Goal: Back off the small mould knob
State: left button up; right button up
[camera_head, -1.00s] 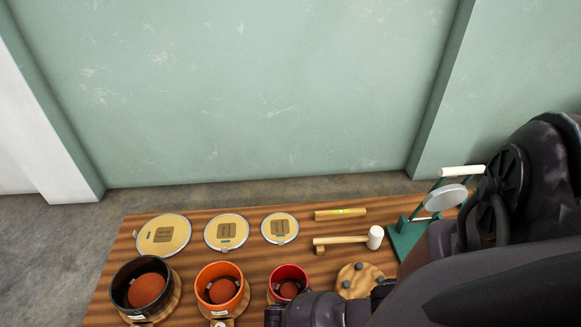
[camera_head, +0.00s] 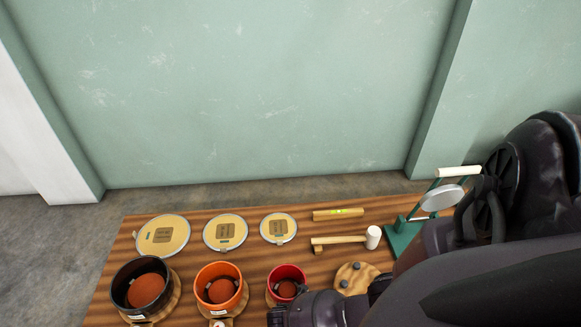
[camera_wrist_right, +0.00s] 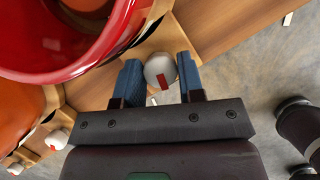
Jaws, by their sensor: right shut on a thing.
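The small red mould (camera_head: 288,272) stands at the right end of the row of moulds, with a brown dome inside. In the right wrist view its red wall (camera_wrist_right: 60,40) fills the top left. Its knob (camera_wrist_right: 158,68) is white and rounded with a red mark, beside the wooden base. My right gripper (camera_wrist_right: 160,78) has its two blue fingers on either side of this knob, shut on it. In the head view my right arm hides the knob and the fingertips. My left gripper is not in view.
An orange mould (camera_head: 220,285) and a black mould (camera_head: 142,288) stand to the left; their white knobs show in the wrist view. Round drumheads (camera_head: 162,236) lie behind. A mallet (camera_head: 345,239), a level (camera_head: 338,214) and a green stand (camera_head: 404,236) are at the right.

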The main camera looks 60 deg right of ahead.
jog(key=n, duration=0.1)
jog(key=n+t, duration=0.1)
jog(key=shift+w+d+r+n+p, duration=0.1)
jog(key=shift+r+n+p, duration=0.05)
jog(key=shift+n+p, duration=0.25)
jog(key=n, duration=0.2)
jog(key=n+t+y, duration=0.1)
jog(key=n, duration=0.1)
jog(key=shift+n+t+p, duration=0.3)
jog(key=shift+p, duration=0.05)
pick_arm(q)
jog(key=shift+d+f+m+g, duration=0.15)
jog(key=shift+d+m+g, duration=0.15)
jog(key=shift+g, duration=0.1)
pick_arm(e)
jog(key=shift+s+n+t+y, duration=0.15)
jog(key=shift+n+y, duration=0.35)
jog(key=shift+n, duration=0.75)
jog(key=shift+s+n+t+y, duration=0.1)
jog(key=shift+n+t+y, duration=0.3)
jog(key=shift+n, duration=0.85)
jog(key=o, duration=0.9)
